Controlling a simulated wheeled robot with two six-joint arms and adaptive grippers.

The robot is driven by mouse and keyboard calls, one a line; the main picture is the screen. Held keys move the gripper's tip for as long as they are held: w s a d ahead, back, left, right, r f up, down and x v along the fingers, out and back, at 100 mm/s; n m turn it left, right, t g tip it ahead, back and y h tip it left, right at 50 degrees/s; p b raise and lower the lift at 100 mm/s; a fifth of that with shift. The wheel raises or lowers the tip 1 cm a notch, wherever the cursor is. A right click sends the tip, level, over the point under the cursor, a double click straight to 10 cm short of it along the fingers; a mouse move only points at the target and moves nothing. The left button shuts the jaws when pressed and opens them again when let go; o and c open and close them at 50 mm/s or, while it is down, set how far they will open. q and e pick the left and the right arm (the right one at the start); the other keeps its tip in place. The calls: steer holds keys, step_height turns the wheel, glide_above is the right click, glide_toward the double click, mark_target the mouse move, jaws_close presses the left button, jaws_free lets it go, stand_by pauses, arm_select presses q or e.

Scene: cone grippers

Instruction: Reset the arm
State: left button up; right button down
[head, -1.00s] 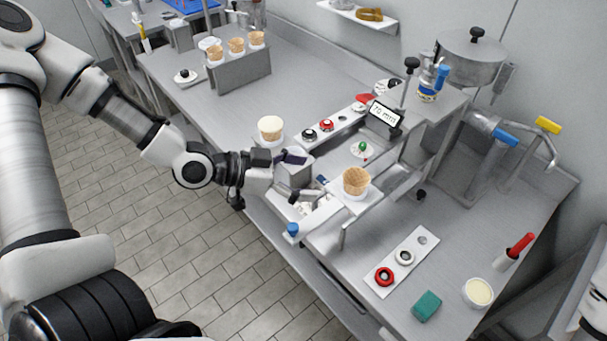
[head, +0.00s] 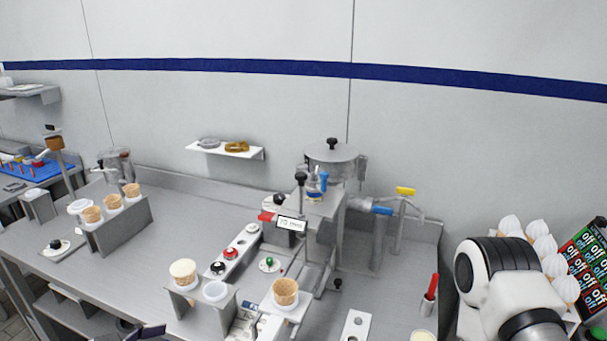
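Only a dark piece of my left gripper (head: 148,332) shows at the bottom edge in the head view, left of the cone holder. The rest of it is cut off, so its opening is hidden. My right arm stands at the lower right as white and black links; its gripper is out of view. A cone (head: 285,291) stands upright in a holder under the dispenser (head: 318,207).
Several cones stand in a metal rack (head: 122,229) at the left. A red-and-black knob panel (head: 234,255) lies mid-counter.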

arm_select(q)
steer(key=s+d+f+n+g+y, duration=0.15)
steer(key=s+f+g, duration=0.25)
steer(key=s+f, duration=0.55)
steer(key=s+d+f+n+g+y, duration=0.1)
steer(key=s+d+f+g+y, duration=0.3)
steer(key=f, duration=0.9)
steer(key=s+a+f+n+g+y, duration=0.1)
steer(key=s+a+f+n+y, duration=0.3)
steer(key=a+n, duration=0.3)
steer(key=shift+s+f+n+y+b, duration=0.35)
steer(key=shift+s+f+b, duration=0.05)
steer(key=shift+s+f, duration=0.45)
steer(key=shift+d+r, duration=0.1)
